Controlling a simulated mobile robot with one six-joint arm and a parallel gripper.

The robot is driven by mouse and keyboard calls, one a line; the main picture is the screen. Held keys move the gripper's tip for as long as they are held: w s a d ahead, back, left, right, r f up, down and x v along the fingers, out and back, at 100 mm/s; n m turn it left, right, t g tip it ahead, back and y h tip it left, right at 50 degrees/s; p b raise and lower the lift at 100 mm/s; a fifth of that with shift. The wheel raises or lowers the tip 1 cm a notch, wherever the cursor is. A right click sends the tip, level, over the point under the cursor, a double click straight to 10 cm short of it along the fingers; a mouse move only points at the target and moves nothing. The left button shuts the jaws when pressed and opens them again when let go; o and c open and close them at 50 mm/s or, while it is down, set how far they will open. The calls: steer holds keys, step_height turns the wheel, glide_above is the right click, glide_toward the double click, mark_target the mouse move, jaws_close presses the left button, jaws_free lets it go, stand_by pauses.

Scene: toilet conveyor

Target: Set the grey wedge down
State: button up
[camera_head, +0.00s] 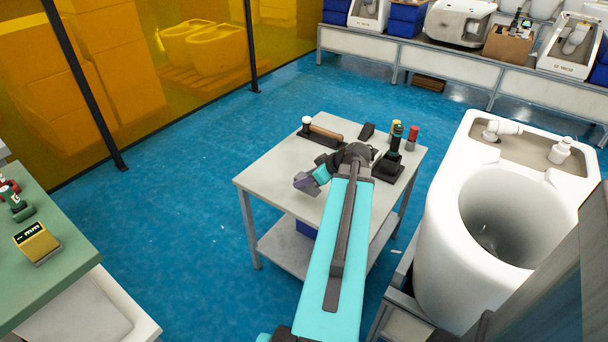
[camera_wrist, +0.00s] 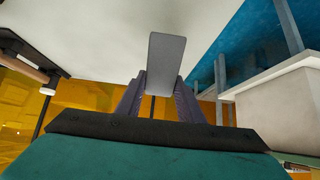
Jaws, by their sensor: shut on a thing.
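The grey wedge (camera_wrist: 165,65) shows in the wrist view as a flat, plain grey block. It sticks out from between the two dark purple fingers of my gripper (camera_wrist: 160,98), which is shut on it. In the head view my gripper (camera_head: 307,183) is over the left middle part of the small light-topped table (camera_head: 268,178). The wedge cannot be made out there. I cannot tell whether the wedge touches the table top.
A white toilet (camera_head: 445,235) stands right of the table. The table's front left is bare.

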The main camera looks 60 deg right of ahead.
mark_target(304, 174)
steer(key=shift+w+d+f, duration=0.1)
steer(key=shift+w+d, duration=0.65)
steer(key=shift+d, duration=0.25)
steer(key=shift+w+d+f, duration=0.15)
steer(key=shift+w+d, duration=0.6)
steer(key=shift+d, duration=0.2)
steer(key=shift+w+d+f, duration=0.1)
steer(key=shift+w+d, duration=0.65)
steer(key=shift+d, duration=0.25)
steer(key=shift+f, duration=0.1)
steer(key=shift+f+p, duration=0.35)
steer(key=shift+f, duration=1.3)
steer(key=shift+f, duration=0.15)
steer(key=o, duration=1.2)
steer(key=shift+r, duration=0.25)
steer(key=v, duration=1.2)
steer(key=shift+a+f, duration=0.1)
